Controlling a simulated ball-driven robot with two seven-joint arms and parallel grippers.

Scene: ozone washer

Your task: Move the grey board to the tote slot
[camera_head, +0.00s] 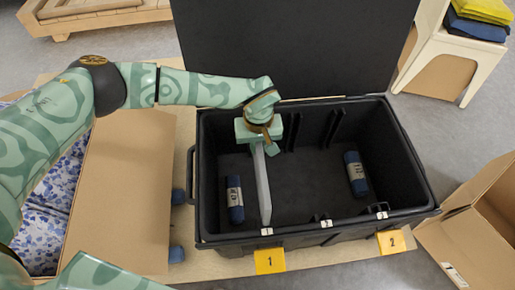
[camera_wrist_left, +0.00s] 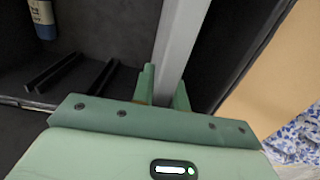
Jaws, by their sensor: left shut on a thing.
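The grey board (camera_head: 263,187) is a long, narrow panel standing on edge inside the black tote (camera_head: 315,228), running from the back towards the front wall. My left gripper (camera_head: 258,146) is shut on its back end, inside the tote near the back wall. In the left wrist view the fingers (camera_wrist_left: 163,90) pinch the board (camera_wrist_left: 180,42). I cannot tell whether the board touches the tote floor or sits in a slot. Dark ribs (camera_head: 291,135) stand on the back wall, right of the gripper. My right gripper is not in view.
Blue rolls lie in the tote, one left of the board (camera_head: 235,200) and one at the right (camera_head: 356,174). The lid (camera_head: 295,45) stands open behind. Yellow tags 1 (camera_head: 270,261) and 2 (camera_head: 391,242) mark the front. Cardboard boxes flank the tote.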

